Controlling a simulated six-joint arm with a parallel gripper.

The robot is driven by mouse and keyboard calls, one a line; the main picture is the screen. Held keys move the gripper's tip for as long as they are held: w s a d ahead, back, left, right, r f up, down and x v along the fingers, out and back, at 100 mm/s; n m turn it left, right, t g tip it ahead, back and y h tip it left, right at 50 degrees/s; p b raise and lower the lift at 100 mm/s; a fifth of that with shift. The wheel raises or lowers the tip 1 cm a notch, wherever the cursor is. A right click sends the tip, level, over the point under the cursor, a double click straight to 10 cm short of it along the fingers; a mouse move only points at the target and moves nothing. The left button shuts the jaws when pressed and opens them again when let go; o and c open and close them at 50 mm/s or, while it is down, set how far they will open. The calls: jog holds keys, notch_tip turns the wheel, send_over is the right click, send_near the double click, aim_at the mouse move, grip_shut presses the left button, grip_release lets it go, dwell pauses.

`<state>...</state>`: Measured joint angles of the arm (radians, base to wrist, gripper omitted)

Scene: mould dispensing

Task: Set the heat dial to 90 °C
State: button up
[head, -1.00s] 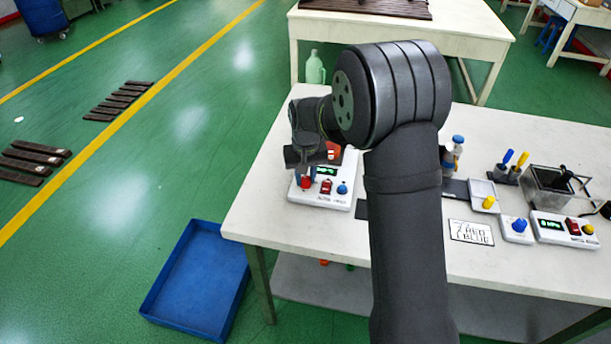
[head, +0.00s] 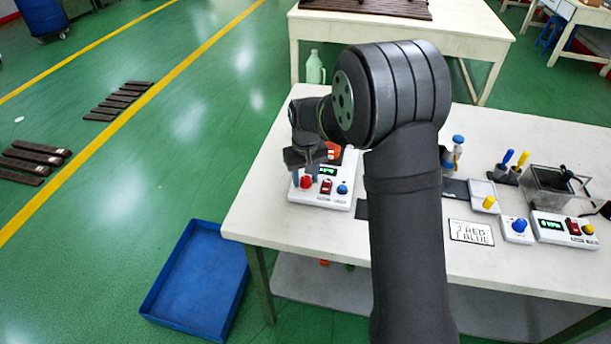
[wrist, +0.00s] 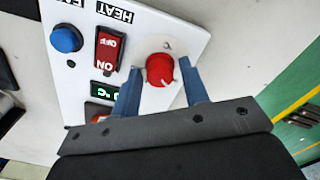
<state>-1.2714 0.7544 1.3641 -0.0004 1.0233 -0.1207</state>
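The white control box (head: 322,200) stands at the left end of the white table. Its red dial (wrist: 160,70) has a pale pointer mark and sits on a round pale disc; it also shows in the head view (head: 306,182). My gripper (wrist: 162,85) is open, with its blue fingers on either side of the red dial and a visible gap to each. A red rocker switch (wrist: 109,50) under a HEAT label, marked ON and OFF, sits beside the dial. The green display (wrist: 103,92) is partly hidden by a finger, and its number is unreadable.
A blue knob (wrist: 66,39) is on the same box. A blue bin (head: 197,285) lies on the floor.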

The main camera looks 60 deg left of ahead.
aim_at(305, 178)
jog(key=shift+o, duration=0.3)
notch_tip(305, 178, up, 17)
jog(key=shift+r, duration=0.2)
dwell(0.8)
notch_tip(305, 178, down, 18)
jog(key=shift+r, duration=0.25)
jog(key=shift+r, duration=0.1)
dwell(0.4)
